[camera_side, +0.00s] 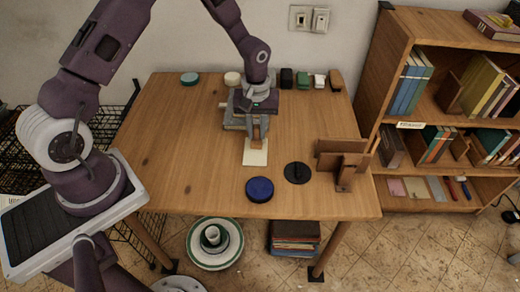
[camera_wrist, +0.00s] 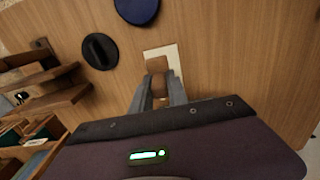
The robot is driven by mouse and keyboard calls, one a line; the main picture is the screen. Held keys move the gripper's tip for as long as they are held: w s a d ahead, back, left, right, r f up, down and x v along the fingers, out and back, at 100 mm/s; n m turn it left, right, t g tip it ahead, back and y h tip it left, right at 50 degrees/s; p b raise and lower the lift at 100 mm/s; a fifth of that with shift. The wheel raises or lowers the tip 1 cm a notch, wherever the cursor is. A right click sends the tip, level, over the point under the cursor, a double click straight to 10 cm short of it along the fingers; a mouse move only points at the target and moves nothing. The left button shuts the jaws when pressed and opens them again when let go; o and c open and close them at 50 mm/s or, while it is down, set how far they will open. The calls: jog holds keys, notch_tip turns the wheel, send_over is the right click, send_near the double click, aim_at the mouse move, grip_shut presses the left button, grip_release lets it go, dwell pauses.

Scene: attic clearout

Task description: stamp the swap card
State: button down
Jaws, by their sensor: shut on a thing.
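A cream card (camera_side: 255,157) lies flat on the wooden table. It also shows in the wrist view (camera_wrist: 174,51). My gripper (camera_side: 259,127) points down over the card's far end and is shut on a brown wooden stamp (camera_side: 256,144). In the wrist view the stamp (camera_wrist: 157,65) sits between the two grey fingers of my gripper (camera_wrist: 160,88) and covers part of the card. I cannot tell whether the stamp's face touches the card; its underside is hidden. A round blue pad or tin (camera_side: 259,189) sits nearer the front edge. A black disc with a raised bar (camera_side: 297,173) lies beside it.
A brown wooden stand (camera_side: 342,161) is at the table's right. Several small stamp-like blocks (camera_side: 319,81) and round tins (camera_side: 189,79) line the back edge. A bookshelf (camera_side: 440,105) stands at the right. The table's left side is clear.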

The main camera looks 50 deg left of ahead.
jog(key=shift+w+a+f, duration=0.15)
jog(key=shift+w+a, duration=0.2)
jog(key=shift+a, duration=0.35)
jog(key=shift+a+f, duration=0.15)
jog(key=shift+f, duration=0.15)
send_over(256, 154)
jog(key=shift+a+f, duration=0.1)
jog(key=shift+f, duration=2.6)
jog(key=shift+f, duration=0.5)
jog(key=shift+r, duration=0.1)
jog(key=shift+r, duration=3.45)
jog(key=shift+s, duration=0.1)
